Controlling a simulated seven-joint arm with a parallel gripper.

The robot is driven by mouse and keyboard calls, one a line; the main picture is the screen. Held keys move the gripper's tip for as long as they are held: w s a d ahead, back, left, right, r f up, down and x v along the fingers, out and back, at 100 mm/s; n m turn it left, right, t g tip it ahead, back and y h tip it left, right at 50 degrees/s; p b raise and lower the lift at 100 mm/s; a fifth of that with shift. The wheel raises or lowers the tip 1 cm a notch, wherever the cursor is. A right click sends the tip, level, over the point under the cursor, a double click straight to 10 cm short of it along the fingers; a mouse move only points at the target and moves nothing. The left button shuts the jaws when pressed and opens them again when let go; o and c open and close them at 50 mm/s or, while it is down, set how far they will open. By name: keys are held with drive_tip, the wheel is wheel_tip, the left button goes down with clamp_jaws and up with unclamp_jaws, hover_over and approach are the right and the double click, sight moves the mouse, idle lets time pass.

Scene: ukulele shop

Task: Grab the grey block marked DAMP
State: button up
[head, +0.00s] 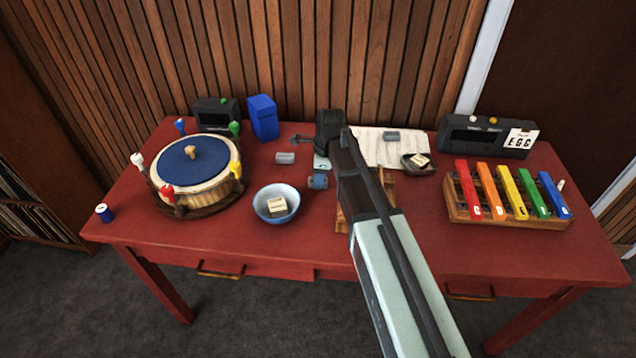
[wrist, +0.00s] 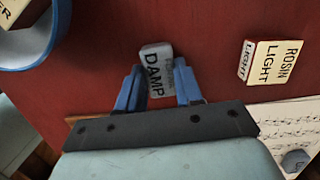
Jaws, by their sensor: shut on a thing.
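The grey block marked DAMP (wrist: 156,76) is between the two blue fingers of my gripper (wrist: 157,68) in the wrist view. The fingers are shut on its sides, and its DAMP face shows. In the head view, my gripper (head: 317,182) is over the middle of the red table, right of the blue bowl, with the block small and mostly hidden there. I cannot tell whether the block touches the table.
A blue bowl (head: 276,203) holds a cream block. A block marked ROSIN LIGHT (wrist: 270,62) lies near my gripper. A sheet of music (head: 375,151) bears another grey block (head: 391,136). A drum (head: 194,175) stands left; a coloured xylophone (head: 510,195) stands right.

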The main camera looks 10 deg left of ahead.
drive_tip(key=shift+c, duration=0.5)
